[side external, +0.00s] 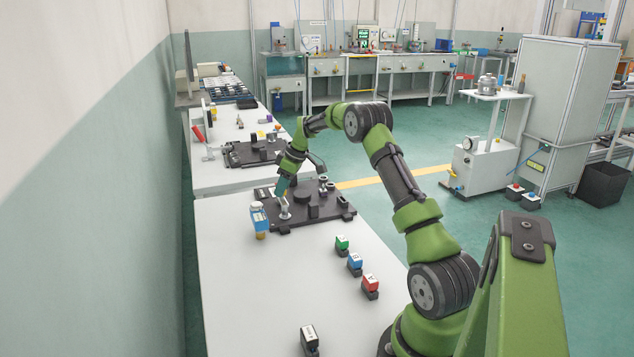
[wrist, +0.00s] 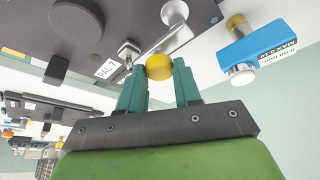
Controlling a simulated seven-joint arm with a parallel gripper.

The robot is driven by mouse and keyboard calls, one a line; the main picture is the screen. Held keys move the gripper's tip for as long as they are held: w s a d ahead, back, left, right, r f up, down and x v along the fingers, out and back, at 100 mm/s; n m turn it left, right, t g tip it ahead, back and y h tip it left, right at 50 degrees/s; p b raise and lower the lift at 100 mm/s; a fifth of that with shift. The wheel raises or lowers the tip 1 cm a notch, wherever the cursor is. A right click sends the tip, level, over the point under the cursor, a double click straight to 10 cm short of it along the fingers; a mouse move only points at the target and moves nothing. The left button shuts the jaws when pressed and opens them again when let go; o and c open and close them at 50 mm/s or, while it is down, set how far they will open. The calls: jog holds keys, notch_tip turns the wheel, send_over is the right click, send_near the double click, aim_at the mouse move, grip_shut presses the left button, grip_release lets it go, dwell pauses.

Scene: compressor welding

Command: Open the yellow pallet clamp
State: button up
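The yellow pallet clamp shows in the wrist view as a yellow handle grip (wrist: 160,67) on a metal arm, with its round end facing the camera. It is attached at the dark pallet plate (wrist: 110,25). In the side view the pallet (side external: 310,210) lies on the near white table, and my gripper (side external: 283,196) reaches down at its left part. My gripper's teal fingers (wrist: 160,80) stand on both sides of the yellow grip, very close to it. Whether they press on it cannot be told. The yellow grip is not clear in the side view.
A blue device with a yellow end (side external: 258,218) stands just left of the pallet, also in the wrist view (wrist: 265,43). Green (side external: 342,243), blue (side external: 355,262) and red (side external: 370,284) blocks stand near the table's right edge. The table's front is mostly clear.

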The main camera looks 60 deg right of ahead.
grip_shut()
jog(key=shift+n, duration=0.3)
jog(key=n, duration=0.1)
jog(key=n+y, duration=0.1)
jog(key=n, duration=0.1)
jog(key=w+n+y, duration=0.1)
jog(key=shift+a+g, duration=0.4)
jog(key=shift+w+a+n+g+y, duration=0.1)
jog(key=shift+a+n+g+y, duration=0.15)
jog(key=shift+n, duration=0.75)
jog(key=shift+w+a+n+g+y, duration=0.15)
jog(key=shift+a+n+g, duration=0.15)
jog(key=shift+n, duration=0.7)
jog(key=shift+s+a+n+g+y, duration=0.1)
jog(key=shift+a+n+g+y, duration=0.2)
jog(key=shift+n, duration=0.7)
jog(key=shift+r, duration=0.1)
jog(key=o, duration=0.8)
grip_release()
jog(key=shift+c, duration=0.2)
jog(key=shift+d, duration=0.1)
